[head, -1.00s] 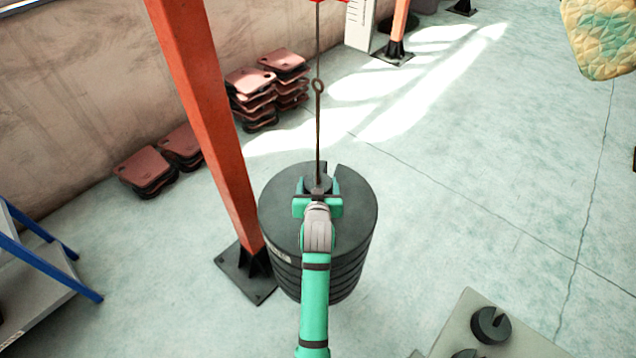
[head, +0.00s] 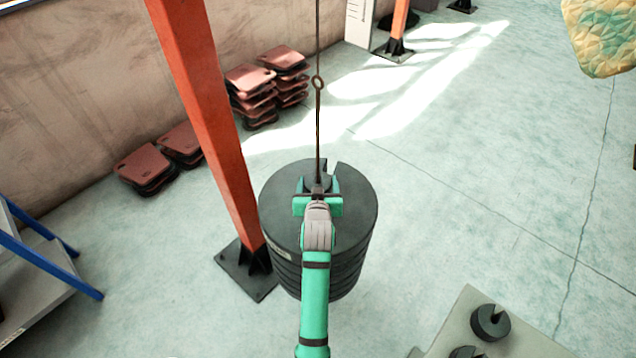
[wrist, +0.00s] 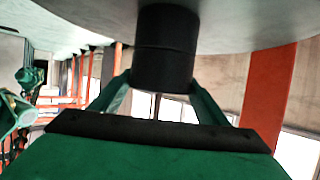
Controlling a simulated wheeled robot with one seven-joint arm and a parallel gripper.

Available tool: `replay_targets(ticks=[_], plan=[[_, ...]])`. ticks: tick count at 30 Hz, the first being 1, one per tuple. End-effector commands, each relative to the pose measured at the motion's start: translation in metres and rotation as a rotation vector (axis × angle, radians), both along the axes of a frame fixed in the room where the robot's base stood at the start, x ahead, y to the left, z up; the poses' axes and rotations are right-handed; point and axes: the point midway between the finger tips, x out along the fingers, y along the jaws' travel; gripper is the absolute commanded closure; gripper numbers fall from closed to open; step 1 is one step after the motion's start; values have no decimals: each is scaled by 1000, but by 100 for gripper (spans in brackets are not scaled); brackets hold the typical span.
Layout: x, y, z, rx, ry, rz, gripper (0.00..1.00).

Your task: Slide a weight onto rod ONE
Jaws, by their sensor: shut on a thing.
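A thin brown rod (head: 318,135) with a ring hangs upright in the head view, its lower end reaching the middle of a big stack of dark slotted discs (head: 350,215). No label on the rod is readable. My gripper (head: 318,190) is at the rod's foot, shut on a small dark weight (head: 318,180) over the stack's top. In the wrist view the small weight (wrist: 165,65) is a black cylinder with a seam across it, between my green fingers, against a broad grey surface. Whether the rod sits fully in the weight's slot is hidden.
An orange post (head: 205,110) stands close left of the stack. A pale table (head: 530,345) at lower right bears slotted weights (head: 490,322). Red plates (head: 250,80) are piled by the wall, and a blue-framed shelf (head: 45,270) is at left. Open floor lies right.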

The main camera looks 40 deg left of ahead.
Motion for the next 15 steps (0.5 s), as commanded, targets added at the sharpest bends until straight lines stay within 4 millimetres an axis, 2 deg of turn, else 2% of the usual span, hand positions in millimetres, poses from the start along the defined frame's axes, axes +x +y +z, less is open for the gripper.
replay_targets(ticks=[1,8,9,12,15], plan=[[1,0,5,6,-8,0,94],[1,0,3,5,-8,0,94],[1,1,3,5,-6,0,29],[1,0,2,4,-5,0,10],[0,0,1,2,-3,0,10]])
